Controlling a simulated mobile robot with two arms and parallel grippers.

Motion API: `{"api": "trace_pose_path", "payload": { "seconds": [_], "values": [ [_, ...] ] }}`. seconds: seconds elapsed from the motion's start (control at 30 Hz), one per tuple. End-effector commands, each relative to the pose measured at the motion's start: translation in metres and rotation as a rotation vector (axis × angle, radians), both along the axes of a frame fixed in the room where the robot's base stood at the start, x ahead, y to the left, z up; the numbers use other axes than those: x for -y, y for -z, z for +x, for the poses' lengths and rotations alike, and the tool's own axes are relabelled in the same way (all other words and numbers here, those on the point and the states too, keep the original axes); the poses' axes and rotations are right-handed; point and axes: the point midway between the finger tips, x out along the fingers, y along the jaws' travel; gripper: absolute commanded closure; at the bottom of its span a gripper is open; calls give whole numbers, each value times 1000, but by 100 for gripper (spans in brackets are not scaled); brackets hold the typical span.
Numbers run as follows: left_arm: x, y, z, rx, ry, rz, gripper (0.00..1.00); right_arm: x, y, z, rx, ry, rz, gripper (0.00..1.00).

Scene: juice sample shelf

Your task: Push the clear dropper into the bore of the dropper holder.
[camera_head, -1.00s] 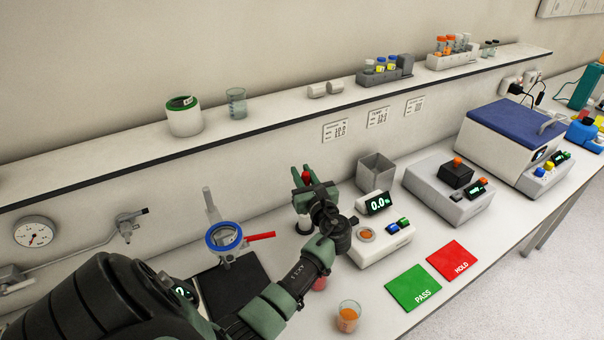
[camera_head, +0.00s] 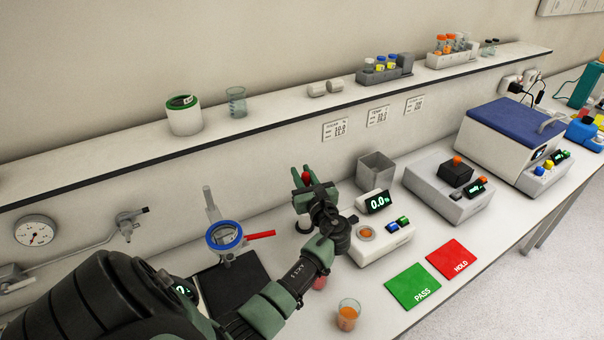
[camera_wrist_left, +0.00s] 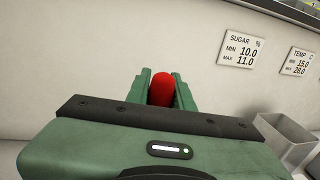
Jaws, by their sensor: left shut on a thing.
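My left gripper (camera_head: 304,176) is shut on the red bulb of the clear dropper (camera_head: 306,177), over the back of the bench. In the left wrist view the red bulb (camera_wrist_left: 161,90) sits between the two green fingers (camera_wrist_left: 161,93). The dropper's clear tube is hidden by the gripper. A small dark and pale upright piece, likely the dropper holder (camera_head: 304,226), shows just below the gripper. Its bore is hidden, so I cannot tell how far the tube is in it. My right gripper is not in view.
A white meter (camera_head: 384,243) reading 0.0 stands right of the gripper, with an open grey bin (camera_head: 376,168) behind it. A beaker of orange juice (camera_head: 348,315) and a pinkish-red item (camera_head: 319,283) are in front.

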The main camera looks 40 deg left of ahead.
Motion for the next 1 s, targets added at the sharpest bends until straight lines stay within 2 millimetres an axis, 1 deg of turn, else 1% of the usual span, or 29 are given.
{"api": "trace_pose_path", "payload": {
  "seconds": [1.0],
  "values": [
    [0, 23, 0, 0, 0, 0, 94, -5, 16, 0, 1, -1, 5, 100]
  ]
}}
